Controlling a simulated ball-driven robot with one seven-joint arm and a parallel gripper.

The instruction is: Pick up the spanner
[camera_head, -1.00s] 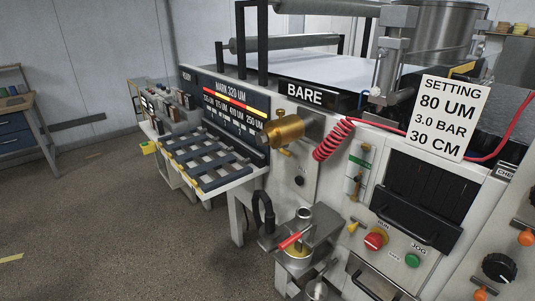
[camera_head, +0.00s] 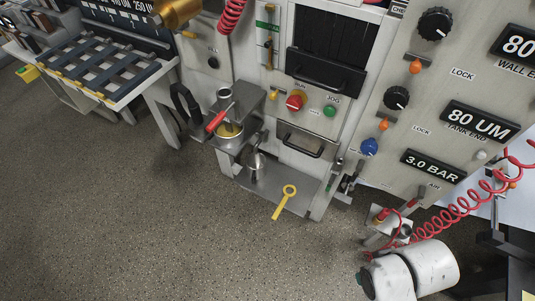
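A yellow spanner (camera_head: 283,203) with a ring at its upper end lies on a low grey metal shelf (camera_head: 262,187) at the foot of the machine. Its ring points up and to the right, and its handle runs down toward the shelf's front edge. Nothing covers it. I do not see my gripper in this view, so I cannot tell its state or its distance from the spanner.
A metal cup stand (camera_head: 240,120) with a red handle stands above and left of the shelf. The control panel (camera_head: 440,115) with knobs and displays rises at the right. A red coiled hose (camera_head: 455,218) hangs below it. Open floor (camera_head: 150,230) lies at the left and front.

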